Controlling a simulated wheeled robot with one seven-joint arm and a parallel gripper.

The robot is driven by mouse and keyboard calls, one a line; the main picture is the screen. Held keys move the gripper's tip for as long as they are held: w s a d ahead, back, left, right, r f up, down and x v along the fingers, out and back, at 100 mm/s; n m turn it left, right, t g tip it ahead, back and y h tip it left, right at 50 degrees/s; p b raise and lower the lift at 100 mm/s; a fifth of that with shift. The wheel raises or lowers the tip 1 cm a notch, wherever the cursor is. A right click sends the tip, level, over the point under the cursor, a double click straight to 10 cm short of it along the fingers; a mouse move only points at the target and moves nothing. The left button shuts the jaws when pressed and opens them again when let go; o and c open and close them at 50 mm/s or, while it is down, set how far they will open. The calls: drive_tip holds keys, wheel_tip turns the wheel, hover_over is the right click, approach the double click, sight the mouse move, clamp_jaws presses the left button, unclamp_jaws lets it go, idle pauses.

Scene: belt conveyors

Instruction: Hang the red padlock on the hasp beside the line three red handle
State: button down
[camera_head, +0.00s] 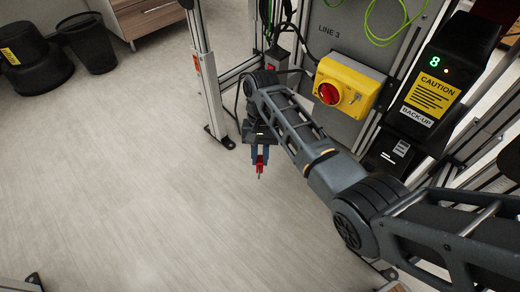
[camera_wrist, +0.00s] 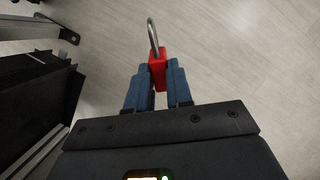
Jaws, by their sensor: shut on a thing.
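My gripper (camera_wrist: 157,82) is shut on the red padlock (camera_wrist: 158,68), with its two blue fingers on either side of the red body. The metal shackle (camera_wrist: 152,32) points away from the fingers in the wrist view. In the head view the padlock (camera_head: 260,163) hangs below my gripper (camera_head: 260,154) over open floor, apart from the panel. The red handle (camera_head: 329,93) sits on a yellow box (camera_head: 365,88) under the LINE 3 label, up and right of my gripper. A small metal piece (camera_head: 355,98) shows beside the handle; I cannot tell whether it is the hasp.
A black unit with a caution label (camera_head: 427,93) stands right of the yellow box. An aluminium post (camera_head: 207,75) rises left of the panel. The floor (camera_head: 130,190) is clear at left.

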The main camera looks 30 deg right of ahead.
drive_tip(key=m+y, duration=0.1)
drive_tip(key=m, duration=0.1)
drive_tip(key=m+y, duration=0.1)
drive_tip(key=m, duration=0.1)
drive_tip(key=shift+s+d+r+g+y+p, duration=0.2)
drive_tip(key=shift+s+r+g+y+p, duration=0.1)
drive_tip(key=shift+r, duration=0.1)
drive_tip(key=shift+s+d+r+m+y, duration=0.1)
drive_tip(key=shift+r+m+y, duration=0.05)
drive_tip(key=shift+m+y, duration=0.4)
drive_tip(key=shift+s+d+r+m+y, duration=0.1)
drive_tip(key=shift+m+y, duration=0.25)
drive_tip(key=shift+m, duration=0.3)
drive_tip(key=s+d+r+m+t+h+p, duration=0.2)
drive_tip(key=s+d+r+m+t, duration=0.25)
drive_tip(key=d+m+t, duration=0.5)
drive_tip(key=s+d+r+m+t+h+p, duration=0.15)
drive_tip(key=s+d+r+m+t, duration=0.35)
drive_tip(key=m+t, duration=0.75)
drive_tip(key=shift+m+h, duration=0.3)
drive_tip(key=shift+h, duration=0.15)
drive_tip(key=shift+w+d+f+b, duration=0.3)
drive_tip(key=shift+w+d+b, duration=0.35)
drive_tip(key=shift+d, duration=1.15)
drive_tip(key=shift+w+d+f+b, duration=0.35)
drive_tip(key=shift+w+d+b, duration=0.35)
drive_tip(key=shift+d, duration=1.1)
drive_tip(key=shift+w+d+f+b, duration=0.3)
drive_tip(key=shift+w+d+b, duration=0.35)
drive_tip(key=shift+d, duration=1.15)
